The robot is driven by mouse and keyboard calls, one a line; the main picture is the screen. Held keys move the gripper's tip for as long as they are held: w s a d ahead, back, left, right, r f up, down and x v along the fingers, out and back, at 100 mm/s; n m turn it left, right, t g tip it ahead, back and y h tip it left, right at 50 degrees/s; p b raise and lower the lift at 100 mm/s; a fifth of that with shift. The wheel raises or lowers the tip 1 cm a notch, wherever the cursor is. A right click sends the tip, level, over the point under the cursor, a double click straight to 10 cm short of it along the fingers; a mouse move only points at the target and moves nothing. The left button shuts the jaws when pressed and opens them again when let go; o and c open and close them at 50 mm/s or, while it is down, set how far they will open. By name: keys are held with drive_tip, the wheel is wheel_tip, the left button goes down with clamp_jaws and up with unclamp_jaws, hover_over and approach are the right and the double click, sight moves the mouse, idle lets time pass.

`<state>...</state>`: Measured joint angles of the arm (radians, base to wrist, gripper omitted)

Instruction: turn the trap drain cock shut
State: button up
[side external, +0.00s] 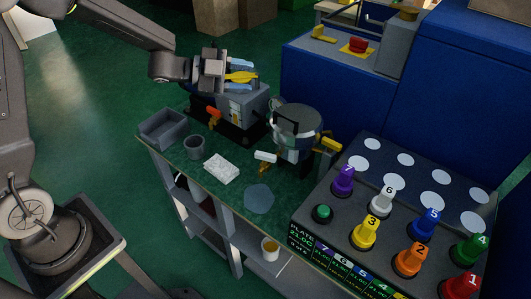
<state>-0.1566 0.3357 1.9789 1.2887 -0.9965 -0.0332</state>
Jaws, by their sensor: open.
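My gripper (243,75) is at the upper middle, its blue-tipped fingers apart and pointing right. A yellow lever-like piece (240,77) shows between the fingers; I cannot tell whether they touch it. Below is a grey boxy machine (245,103) with an orange-red handle (213,112) on a brass fitting at its left. A dark round vessel (297,130) with a black top handle stands to the right. A white-handled lever (265,156) is at its lower left and a yellow handle (329,144) at its right. I cannot tell for certain which handle is the trap drain cock.
On the green bench top are a grey tray (163,128), a dark cup (194,147), and a white block (221,168). A cup with amber contents (270,249) stands on the lower shelf. A panel (398,226) with numbered coloured knobs fills the right front. Blue cabinets (435,115) stand behind.

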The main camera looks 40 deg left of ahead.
drive_tip(key=s+a+n+g+h, duration=0.4)
drive_tip(key=s+g+h, duration=0.1)
drive_tip(key=s, duration=0.2)
approach(266, 154)
drive_tip(key=shift+h, duration=0.3)
drive_tip(key=x, duration=1)
drive_tip(key=shift+f, duration=0.3)
drive_tip(key=shift+a, duration=0.1)
clamp_jaws()
